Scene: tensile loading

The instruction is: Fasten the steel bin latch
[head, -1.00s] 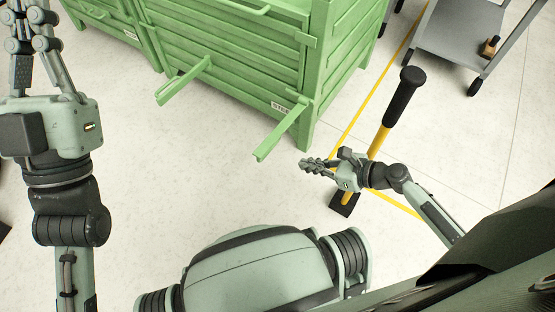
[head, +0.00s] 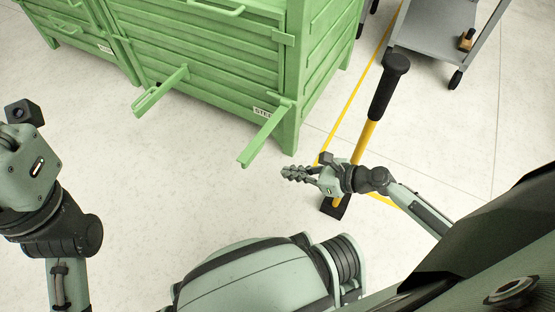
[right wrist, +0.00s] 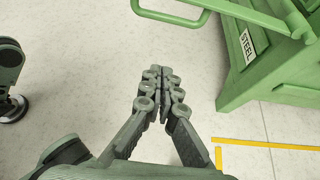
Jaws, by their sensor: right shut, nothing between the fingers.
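The green steel bin (head: 215,62) stands at the top middle of the head view, with a STEEL label (head: 263,112) low on its front. Two green latch-like bars, a left one (head: 162,88) and a right one (head: 262,138), stick out from its front. My right gripper (head: 287,172) is shut and empty, below and right of the right bar's free end and apart from it. In the right wrist view its fingers (right wrist: 160,80) are together, with a green bar (right wrist: 172,18) beyond them. My left gripper's body (head: 25,170) shows at the left edge; its fingers are cut off.
A yellow-handled tool with a black grip (head: 388,88) stands upright behind my right wrist. A grey cart (head: 436,38) is at the top right. Yellow floor lines (head: 345,110) run beside the bin. The floor before the bin is clear.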

